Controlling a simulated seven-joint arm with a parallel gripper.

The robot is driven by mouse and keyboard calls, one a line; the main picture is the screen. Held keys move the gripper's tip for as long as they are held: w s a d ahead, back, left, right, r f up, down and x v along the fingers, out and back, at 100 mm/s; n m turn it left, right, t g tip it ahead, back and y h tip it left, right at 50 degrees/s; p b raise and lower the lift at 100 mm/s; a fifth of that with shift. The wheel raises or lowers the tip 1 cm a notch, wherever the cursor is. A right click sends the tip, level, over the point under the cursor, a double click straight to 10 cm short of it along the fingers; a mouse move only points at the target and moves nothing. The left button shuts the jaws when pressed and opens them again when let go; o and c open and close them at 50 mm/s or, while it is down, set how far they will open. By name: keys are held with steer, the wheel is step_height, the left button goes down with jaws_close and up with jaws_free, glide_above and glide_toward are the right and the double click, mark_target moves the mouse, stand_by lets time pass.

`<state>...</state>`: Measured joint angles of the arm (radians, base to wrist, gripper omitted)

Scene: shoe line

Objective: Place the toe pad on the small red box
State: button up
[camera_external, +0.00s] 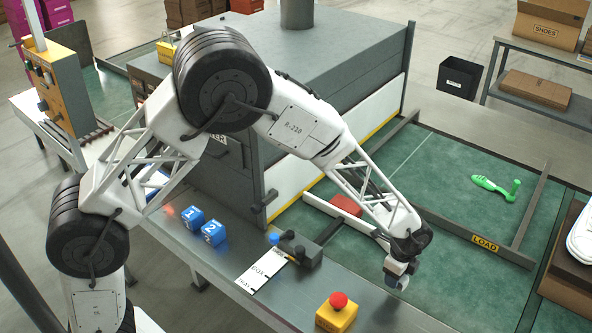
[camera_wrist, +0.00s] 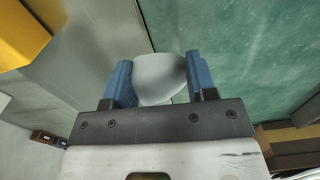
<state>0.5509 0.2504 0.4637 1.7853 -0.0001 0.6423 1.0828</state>
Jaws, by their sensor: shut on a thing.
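My gripper (camera_external: 397,277) hangs over the front metal ledge, near the edge of the green surface. In the wrist view its two blue fingers (camera_wrist: 161,74) are shut on a pale grey, rounded piece, which I take as the toe pad (camera_wrist: 158,84). The toe pad sits between the fingers, off the surface below. In the external view it is too small to make out clearly. The small red box (camera_external: 346,205) lies on the green surface, left of my gripper and farther back, beside a white bar. My forearm passes close to its right side.
A green shoe-shaped piece (camera_external: 494,187) lies on the green surface at right. A dark rail with a LOAD label (camera_external: 485,245) borders it. A yellow box with a red button (camera_external: 337,312) stands on the front ledge. A large grey machine (camera_external: 290,80) stands behind the red box.

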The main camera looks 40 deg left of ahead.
steer(key=shift+a, duration=0.15)
steer(key=w+a+r, duration=0.1)
steer(key=a+r, duration=0.1)
steer(key=a, duration=1.3)
steer(key=w+a+r, duration=0.1)
steer(key=a+r, duration=0.2)
steer(key=a, duration=1.3)
steer(key=shift+a+n, duration=0.2)
steer(key=shift+n, duration=0.2)
glide_above(343, 202)
steer(key=shift+f, duration=0.8)
steer(key=shift+s, duration=0.1)
steer(key=shift+f, duration=1.75)
steer(key=shift+f, duration=0.1)
